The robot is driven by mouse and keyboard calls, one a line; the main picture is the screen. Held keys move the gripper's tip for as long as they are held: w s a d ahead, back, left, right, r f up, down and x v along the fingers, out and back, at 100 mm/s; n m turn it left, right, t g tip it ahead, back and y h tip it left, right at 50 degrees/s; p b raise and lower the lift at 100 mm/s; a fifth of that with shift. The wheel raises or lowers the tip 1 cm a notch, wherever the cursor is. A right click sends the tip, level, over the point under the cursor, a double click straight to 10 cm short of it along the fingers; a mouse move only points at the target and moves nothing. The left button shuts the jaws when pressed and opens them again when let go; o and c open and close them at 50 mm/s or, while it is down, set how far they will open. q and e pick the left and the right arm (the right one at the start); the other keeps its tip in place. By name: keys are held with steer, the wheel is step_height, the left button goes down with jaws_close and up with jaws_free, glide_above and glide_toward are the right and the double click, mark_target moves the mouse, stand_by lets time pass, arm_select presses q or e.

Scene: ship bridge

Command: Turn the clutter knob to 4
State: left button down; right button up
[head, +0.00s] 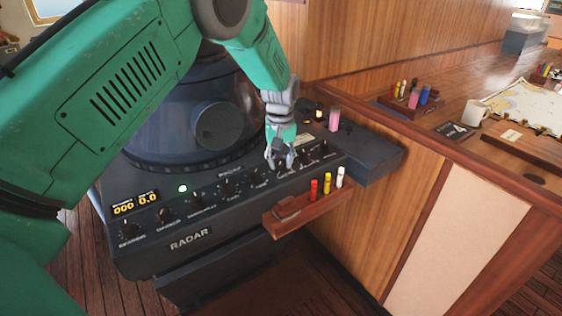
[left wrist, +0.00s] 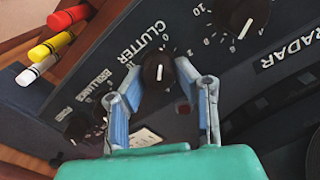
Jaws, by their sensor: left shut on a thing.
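The clutter knob (left wrist: 157,73) is a black dial with a white pointer line, beside the word CLUTTER on the dark radar panel (head: 190,238). My left gripper (head: 280,163) reaches down to the right part of the panel. In the left wrist view its two blue-padded fingers stand on either side of the knob, shut on it. The scale digits near the knob are partly hidden by the fingers, and I cannot tell exactly which number the pointer meets. In the head view the gripper hides most of the knob. My right gripper is not in view.
A wooden ledge (head: 275,225) with red, yellow and white markers juts from the panel's front. A pink cylinder (head: 334,120) stands behind.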

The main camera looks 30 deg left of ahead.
mark_target(281, 162)
arm_select(q)
steer(key=shift+s+d+f, duration=0.2)
steer(key=shift+s+f, duration=0.1)
stand_by(0.4)
steer(key=c, duration=1.3)
jaws_free()
steer(key=shift+o, duration=0.2)
steer(key=shift+r, duration=0.15)
steer(key=shift+w+r, duration=0.15)
steer(key=shift+r, duration=0.1)
step_height(281, 162, up, 12)
steer(key=shift+f, duration=0.25)
